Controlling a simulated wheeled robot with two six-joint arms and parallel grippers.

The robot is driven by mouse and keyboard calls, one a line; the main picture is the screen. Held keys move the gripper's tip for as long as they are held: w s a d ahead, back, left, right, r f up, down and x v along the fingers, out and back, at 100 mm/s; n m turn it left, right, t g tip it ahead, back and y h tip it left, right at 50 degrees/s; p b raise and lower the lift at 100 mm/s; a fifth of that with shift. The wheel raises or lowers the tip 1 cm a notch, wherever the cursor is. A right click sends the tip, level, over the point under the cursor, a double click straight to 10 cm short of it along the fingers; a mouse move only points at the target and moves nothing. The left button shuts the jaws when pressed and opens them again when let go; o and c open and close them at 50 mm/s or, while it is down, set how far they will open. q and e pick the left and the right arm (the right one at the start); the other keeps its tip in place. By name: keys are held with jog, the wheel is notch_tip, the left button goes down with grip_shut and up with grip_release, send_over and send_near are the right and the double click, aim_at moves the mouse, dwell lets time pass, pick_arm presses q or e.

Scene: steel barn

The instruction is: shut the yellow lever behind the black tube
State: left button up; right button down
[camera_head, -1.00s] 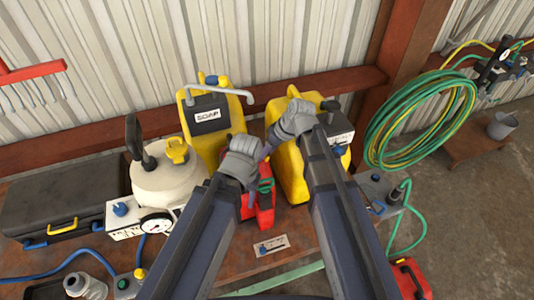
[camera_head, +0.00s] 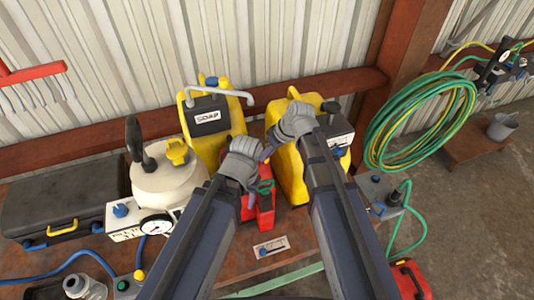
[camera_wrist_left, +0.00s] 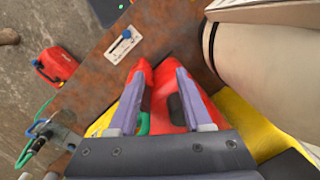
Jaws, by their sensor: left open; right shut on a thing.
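I cannot make out a yellow lever for certain. A black upright handle (camera_head: 133,138) stands on a cream tank (camera_head: 165,185), with a yellow part (camera_head: 177,151) on the tank's top to its right. My left gripper (camera_head: 252,178) is at the middle of the bench, over a red can (camera_head: 265,210). In the left wrist view its two purple fingers (camera_wrist_left: 160,105) are apart, with the red can (camera_wrist_left: 190,78) beyond them. My right gripper (camera_head: 272,146) is shut just left of the right yellow jug (camera_head: 288,172); what it holds is hidden.
A yellow soap jug (camera_head: 215,142) stands at the back. A black case (camera_head: 62,200) lies left, and a white gauge box (camera_head: 125,218) stands before the tank. A plate with a blue knob (camera_head: 270,246) lies on the bench front. A green hose coil (camera_head: 415,125) hangs right.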

jog(key=shift+s+a+m+t+h, duration=0.15)
jog(key=shift+s+a+m+t, duration=0.1)
jog(key=shift+m, duration=0.35)
jog(key=shift+s+a+m+t+h, duration=0.15)
jog(key=shift+s+m+t, duration=0.1)
jog(key=shift+m, duration=0.35)
jog(key=shift+s+a+m+t+h, duration=0.1)
jog(key=shift+a+m+t+h, duration=0.15)
jog(key=shift+m, duration=0.5)
jog(key=shift+s+a+m+t+h, duration=0.15)
jog(key=shift+a+m+t, duration=0.1)
jog(key=shift+m, duration=0.5)
jog(key=shift+w, duration=0.1)
jog(key=c, duration=0.8)
grip_release()
jog(key=shift+r, duration=0.1)
jog(key=p+v, duration=0.7)
jog(key=shift+r, duration=0.2)
